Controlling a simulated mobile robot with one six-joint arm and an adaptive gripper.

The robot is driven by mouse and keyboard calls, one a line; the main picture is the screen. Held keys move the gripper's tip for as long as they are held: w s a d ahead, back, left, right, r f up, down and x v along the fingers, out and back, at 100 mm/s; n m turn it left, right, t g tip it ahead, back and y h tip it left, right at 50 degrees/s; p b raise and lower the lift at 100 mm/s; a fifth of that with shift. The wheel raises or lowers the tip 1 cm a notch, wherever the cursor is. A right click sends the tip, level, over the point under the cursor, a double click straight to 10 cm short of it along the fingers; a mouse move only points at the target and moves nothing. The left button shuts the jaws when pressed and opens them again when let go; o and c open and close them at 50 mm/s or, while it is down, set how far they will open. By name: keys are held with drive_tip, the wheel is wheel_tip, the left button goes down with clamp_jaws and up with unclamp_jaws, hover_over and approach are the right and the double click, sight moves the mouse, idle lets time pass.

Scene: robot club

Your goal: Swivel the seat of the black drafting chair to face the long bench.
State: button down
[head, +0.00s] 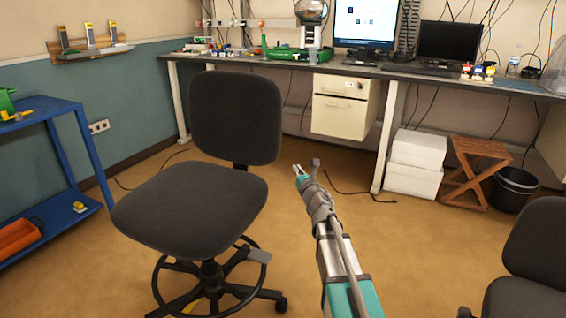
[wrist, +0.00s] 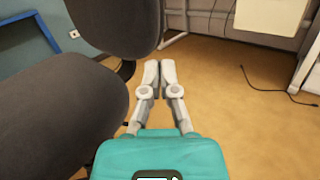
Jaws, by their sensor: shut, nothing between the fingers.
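The black drafting chair stands left of centre in the head view, with its seat (head: 190,210) toward me and its backrest (head: 235,115) on the side nearer the bench. The seat faces away from the long bench (head: 250,64) along the back wall. My gripper (head: 297,167) is shut and empty, to the right of the chair. In the wrist view its fingertips (wrist: 159,64) are together over the floor, right of the seat (wrist: 60,110) and near the lower right of the backrest (wrist: 115,20). I see no clear contact with the chair.
A foot ring and star base are under the chair. A second dark chair (head: 540,245) is at the right edge. A blue shelf cart (head: 90,150) stands left. White boxes (head: 415,160), a wooden stool (head: 478,165) and a black bin (head: 512,190) sit under the bench. Cables lie on the floor.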

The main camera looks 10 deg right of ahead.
sight(278, 147)
drive_tip(key=shift+a+f+n+y, duration=0.45)
drive_tip(key=shift+n+y, duration=0.25)
drive_tip(key=shift+n, duration=0.3)
drive_tip(key=shift+w, duration=0.15)
drive_tip(key=p+x, duration=0.1)
drive_tip(key=x, duration=1.2)
drive_tip(key=shift+w, duration=0.45)
